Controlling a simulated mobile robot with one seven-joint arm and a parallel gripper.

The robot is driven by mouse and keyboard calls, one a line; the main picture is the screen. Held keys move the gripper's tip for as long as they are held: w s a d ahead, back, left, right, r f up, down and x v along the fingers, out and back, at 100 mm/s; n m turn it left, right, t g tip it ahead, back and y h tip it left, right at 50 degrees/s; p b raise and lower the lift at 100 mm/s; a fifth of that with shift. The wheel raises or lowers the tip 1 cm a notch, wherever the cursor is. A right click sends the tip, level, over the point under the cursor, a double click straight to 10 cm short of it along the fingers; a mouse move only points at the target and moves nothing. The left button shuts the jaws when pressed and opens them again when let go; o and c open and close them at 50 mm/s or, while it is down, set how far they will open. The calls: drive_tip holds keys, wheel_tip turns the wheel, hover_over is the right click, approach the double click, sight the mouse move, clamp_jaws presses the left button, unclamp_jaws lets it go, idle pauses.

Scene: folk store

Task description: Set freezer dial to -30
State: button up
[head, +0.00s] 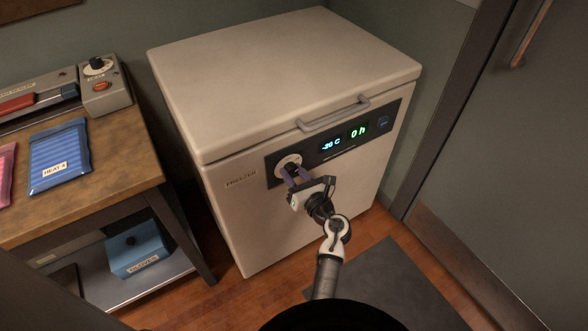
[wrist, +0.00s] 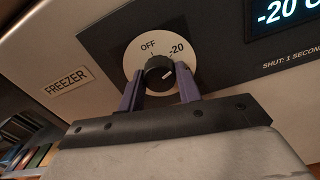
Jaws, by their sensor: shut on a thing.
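The white chest freezer (head: 260,80) stands against the wall with its lid closed. Its dial is a black knob on a pale round plate (head: 290,160), at the left of the dark front panel. In the wrist view the black knob (wrist: 159,71) sits between the purple fingers of my gripper (wrist: 160,85), which is shut on it. The plate shows OFF at the top and -20 at upper right; the rest is hidden by the fingers. The knob's white mark points to the upper right, roughly towards -20. The display (head: 331,144) reads about -20 C, with a green 0h beside it.
A lid handle (head: 334,114) juts out above the panel. A wooden bench (head: 110,160) at the left holds a sealer and a blue HEAT pack (head: 60,157), with a blue GLOVES box (head: 138,248) below. A grey door (head: 500,150) is at the right. A dark mat lies before the freezer.

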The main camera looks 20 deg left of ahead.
drive_tip(key=m+p, duration=0.3)
drive_tip(key=p, duration=0.1)
drive_tip(key=m+p, duration=0.2)
drive_tip(key=shift+a+r+m, duration=0.1)
drive_tip(key=shift+r+m, duration=0.2)
drive_tip(key=shift+r, duration=0.05)
drive_tip(key=shift+f+m+p, duration=0.2)
drive_tip(key=shift+m+p, duration=1.65)
drive_tip(key=shift+m, duration=0.25)
drive_tip(key=o, duration=1)
drive_tip(key=shift+c, duration=0.2)
drive_tip(key=shift+s, duration=0.1)
drive_tip(key=p+v, duration=0.2)
drive_tip(key=v, duration=1.1)
drive_tip(key=shift+s+d+p, duration=0.2)
drive_tip(key=shift+d+p, duration=0.1)
